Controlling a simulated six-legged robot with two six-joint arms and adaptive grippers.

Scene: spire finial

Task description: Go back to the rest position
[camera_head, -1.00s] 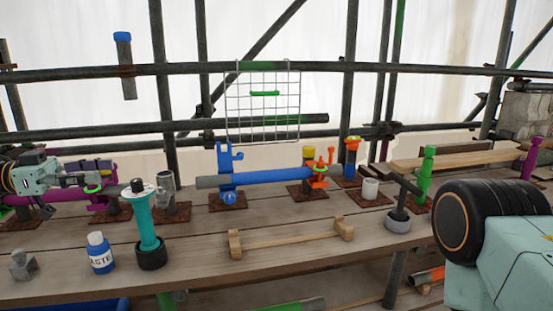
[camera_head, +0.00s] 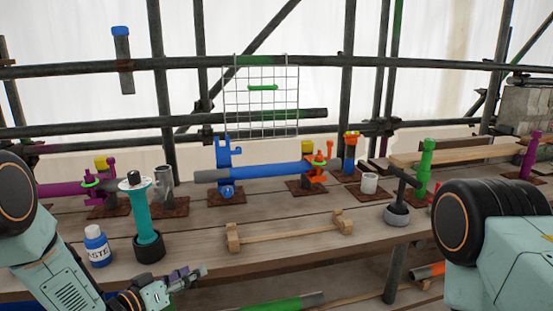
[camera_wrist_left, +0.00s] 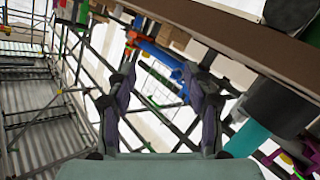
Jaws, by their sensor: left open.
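My left gripper (camera_head: 188,280) is at the lower left of the head view, low in front of the bench's front edge. In the left wrist view its two fingers (camera_wrist_left: 160,95) stand apart with nothing between them. My left arm comes in from the left edge and covers the bench's left front corner. My right arm shows at the right edge, but its gripper is out of view.
The wooden bench (camera_head: 320,260) holds a blue paste bottle (camera_head: 97,246), a teal-handled tool (camera_head: 145,225), a blue pipe (camera_head: 265,171) in stands, a purple pipe (camera_head: 62,188) and a wooden bar (camera_head: 290,235). Scaffold poles (camera_head: 165,100) stand behind.

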